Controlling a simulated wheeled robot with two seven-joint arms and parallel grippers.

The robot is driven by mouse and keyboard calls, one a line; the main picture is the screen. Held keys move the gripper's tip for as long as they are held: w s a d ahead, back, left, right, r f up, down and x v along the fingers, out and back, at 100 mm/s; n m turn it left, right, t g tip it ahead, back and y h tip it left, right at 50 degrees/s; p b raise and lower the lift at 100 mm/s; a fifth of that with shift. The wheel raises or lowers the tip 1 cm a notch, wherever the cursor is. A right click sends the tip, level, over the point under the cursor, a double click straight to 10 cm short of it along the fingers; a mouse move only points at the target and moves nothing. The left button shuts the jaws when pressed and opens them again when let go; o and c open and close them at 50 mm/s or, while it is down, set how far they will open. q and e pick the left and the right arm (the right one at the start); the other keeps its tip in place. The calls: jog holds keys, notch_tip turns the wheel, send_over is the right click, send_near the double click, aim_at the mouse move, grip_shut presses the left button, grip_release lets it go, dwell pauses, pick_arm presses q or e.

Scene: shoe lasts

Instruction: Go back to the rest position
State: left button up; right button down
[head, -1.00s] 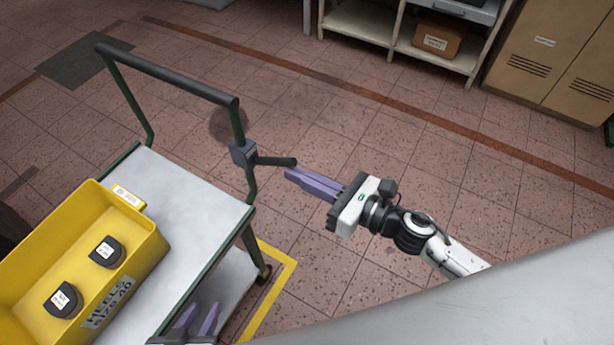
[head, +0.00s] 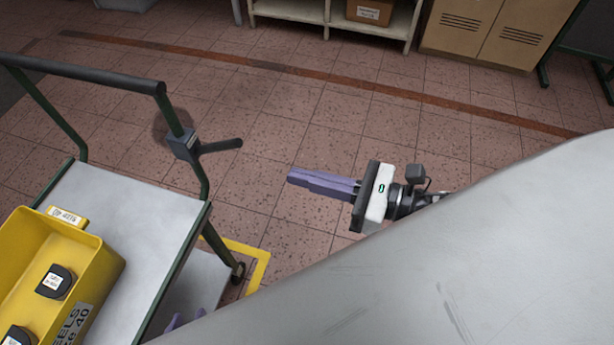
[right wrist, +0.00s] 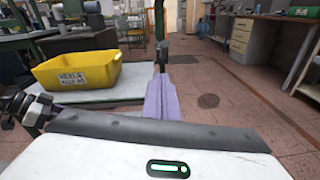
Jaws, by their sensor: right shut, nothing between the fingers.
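My right gripper (head: 290,177) is shut and empty. In the head view it points left over the open floor, to the right of the cart's handle and clear of it. In the right wrist view its purple fingers (right wrist: 160,88) lie together, with nothing between them. My left gripper (head: 186,318) shows only as purple fingertips at the bottom of the head view, beside the cart. The tips look apart, with nothing seen between them. A large grey surface in the lower right hides the rest of it and most of my right arm.
A cart (head: 130,205) with a grey top and dark push handle (head: 90,76) stands at left. A yellow bin (head: 100,268) holding black heel pieces (head: 56,282) sits on it. A short lever (head: 220,146) sticks out towards my right gripper. Shelves and cabinets (head: 490,30) stand far back.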

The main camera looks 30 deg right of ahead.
dwell(0.6)
jog(key=d+f+m+t+h, duration=0.15)
jog(key=f+m+h, duration=0.25)
jog(key=m, duration=0.7)
jog(key=d+f+m+h, duration=0.3)
jog(key=f+m, duration=0.1)
jog(key=m, duration=0.7)
jog(key=s+a+f+m+g+h, duration=0.1)
jog(key=s+f+m, duration=0.3)
jog(key=m, duration=0.5)
jog(key=s+a+f+m+g+h, duration=0.1)
jog(key=s+a+f+m+g, duration=0.2)
jog(key=f+m, duration=0.5)
jog(key=shift+s+a+f+m+g, duration=0.2)
jog(key=shift+s+f+m+g, duration=0.2)
jog(key=shift+s+m+g, duration=0.35)
jog(key=shift+s+d, duration=0.1)
